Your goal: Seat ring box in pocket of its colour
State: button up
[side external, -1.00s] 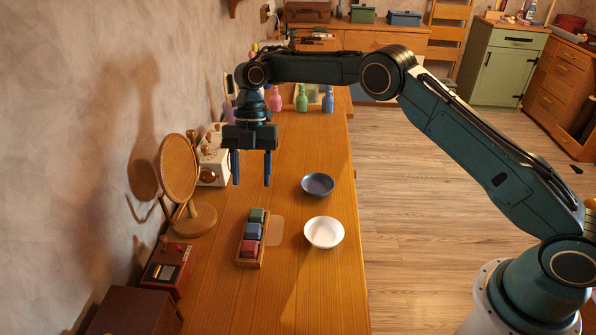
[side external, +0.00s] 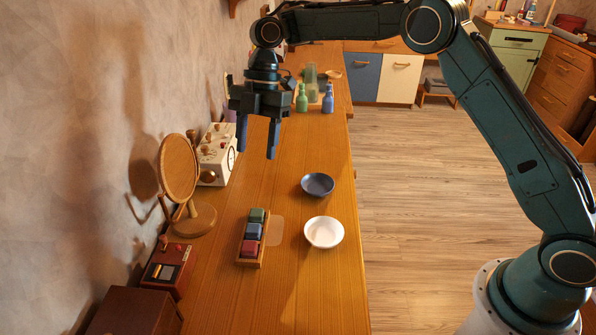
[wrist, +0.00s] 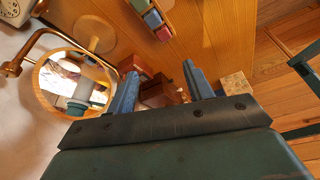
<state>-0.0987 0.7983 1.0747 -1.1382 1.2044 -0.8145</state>
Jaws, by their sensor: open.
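A slim wooden tray (side external: 264,250) stands on the table and holds a row of small boxes: green (side external: 257,215) at the far end, blue (side external: 254,231) in the middle and red (side external: 250,248) at the near end. The tray's row also shows at the top of the wrist view, with its green (wrist: 139,5), blue (wrist: 153,19) and red (wrist: 163,33) boxes. My gripper (side external: 256,152) is open and empty, above the table and beyond the tray. Its blue fingers are spread in the wrist view (wrist: 161,76). I cannot make out the pockets under the boxes.
A round mirror (side external: 179,168) on a wooden stand and a white telephone-like set (side external: 216,155) line the wall side. A red box (side external: 169,270) stands nearer. A blue bowl (side external: 318,184) and a white bowl (side external: 324,232) sit right. Green (side external: 302,99) and blue (side external: 328,99) bottles stand behind.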

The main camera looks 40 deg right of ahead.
jog(key=s+d+r+m+t, duration=0.2)
jog(key=s+d+r+m, duration=0.1)
jog(key=s+r+m, duration=0.35)
jog(key=s+d+r+m+t, duration=0.2)
jog(key=s+d+r+m, duration=0.25)
jog(key=s+r, duration=0.3)
jog(key=s+d+f+m+t+h, duration=0.1)
jog(key=s+d+m, duration=0.4)
jog(key=s, duration=0.5)
jog(key=s+d+f+m+t+h, duration=0.2)
jog(key=s+d+f+m, duration=0.1)
jog(key=s+m, duration=0.4)
jog(key=s+d, duration=0.1)
jog(key=s, duration=0.1)
jog(key=shift+s+d+f+t+h, duration=0.3)
jog(key=shift+s+d+f+h, duration=0.05)
jog(key=shift+f+h, duration=0.05)
